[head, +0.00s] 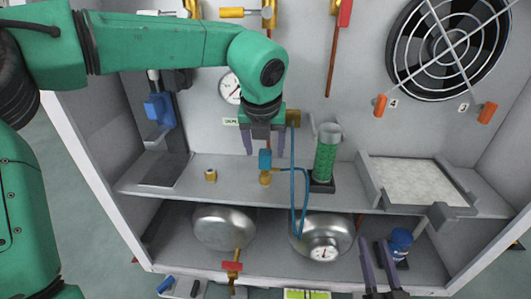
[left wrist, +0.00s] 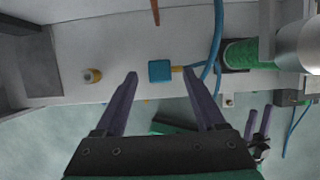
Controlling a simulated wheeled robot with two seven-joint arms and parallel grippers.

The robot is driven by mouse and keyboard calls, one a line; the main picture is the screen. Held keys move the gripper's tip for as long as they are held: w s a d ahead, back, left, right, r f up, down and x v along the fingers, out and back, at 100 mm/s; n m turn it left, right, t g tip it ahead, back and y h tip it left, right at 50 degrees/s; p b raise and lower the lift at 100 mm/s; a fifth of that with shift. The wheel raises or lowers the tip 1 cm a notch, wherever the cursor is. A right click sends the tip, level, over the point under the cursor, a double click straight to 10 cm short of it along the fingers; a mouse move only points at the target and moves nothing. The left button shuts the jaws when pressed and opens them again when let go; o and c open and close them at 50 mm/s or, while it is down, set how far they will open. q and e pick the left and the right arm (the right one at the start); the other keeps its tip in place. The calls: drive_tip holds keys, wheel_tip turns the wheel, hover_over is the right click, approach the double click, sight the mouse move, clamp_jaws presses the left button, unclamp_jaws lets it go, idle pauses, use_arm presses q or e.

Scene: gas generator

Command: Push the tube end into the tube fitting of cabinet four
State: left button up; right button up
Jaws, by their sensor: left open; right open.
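A blue tube (head: 294,200) hangs in a long loop in front of the shelf. Its end by a blue block with a brass tip (head: 265,160) sits over the shelf. My left gripper (head: 264,148) is open, pointing down above that block. In the left wrist view the blue block (left wrist: 160,71) appears between the open fingertips, with the tube (left wrist: 216,45) to its right. Whether the fingers touch it cannot be told. A small brass fitting (head: 210,175) stands on the shelf to the left. My right gripper (head: 374,248) is open and empty at the lower right.
A green cylinder (head: 325,160) stands just right of the tube. A framed tray (head: 410,180) is further right. Two round metal tanks (head: 225,228) lie under the shelf. A blue-topped item (head: 400,240) is near my right gripper. The left shelf part is mostly clear.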

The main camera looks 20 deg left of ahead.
use_arm(q)
drive_tip(key=p+v, duration=0.2)
drive_tip(key=v, duration=0.6)
drive_tip(key=shift+f, duration=0.1)
